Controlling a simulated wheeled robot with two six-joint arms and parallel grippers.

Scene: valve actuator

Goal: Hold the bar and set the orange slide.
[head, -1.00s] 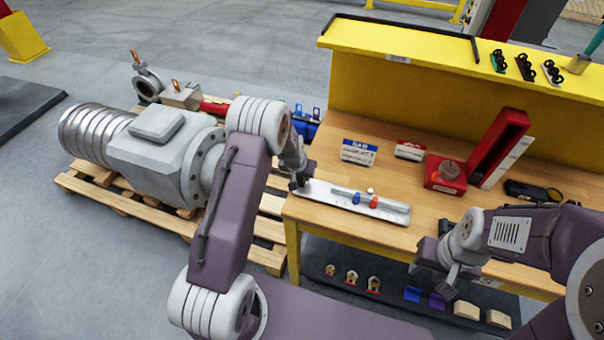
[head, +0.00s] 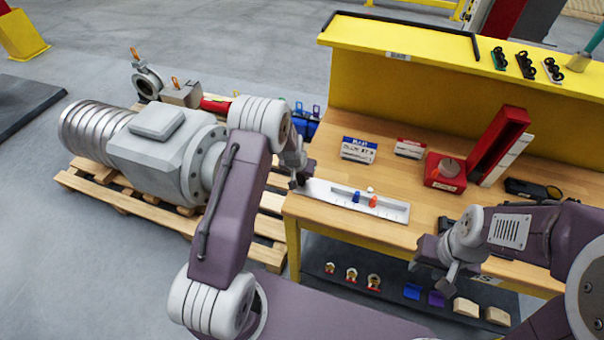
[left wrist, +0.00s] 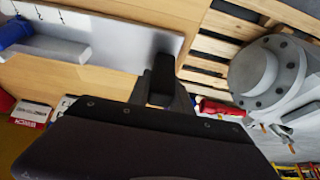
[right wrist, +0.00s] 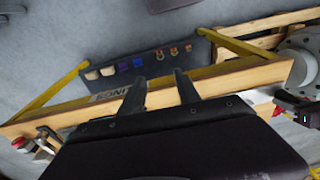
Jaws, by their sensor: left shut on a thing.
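The bar (head: 328,192) is a light grey plate with a raised slotted rail, lying on the wooden bench near its front left edge. A blue slide (head: 356,197) and an orange slide (head: 373,201) sit close together on its rail, the orange one to the right. My left gripper (head: 298,182) is shut on the bar's left end; in the left wrist view its dark fingers (left wrist: 162,80) overlap the plate's end. My right gripper (head: 447,280) is empty in front of the bench edge, and its two fingers (right wrist: 160,90) stand apart in the right wrist view.
Behind the bar stand a blue-and-white box (head: 358,150) and a red-and-white box (head: 409,148). A red block (head: 445,173) and tall red stand (head: 500,145) are further right. A lower shelf (head: 395,290) holds several small parts. A grey actuator (head: 155,150) rests on a pallet at left.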

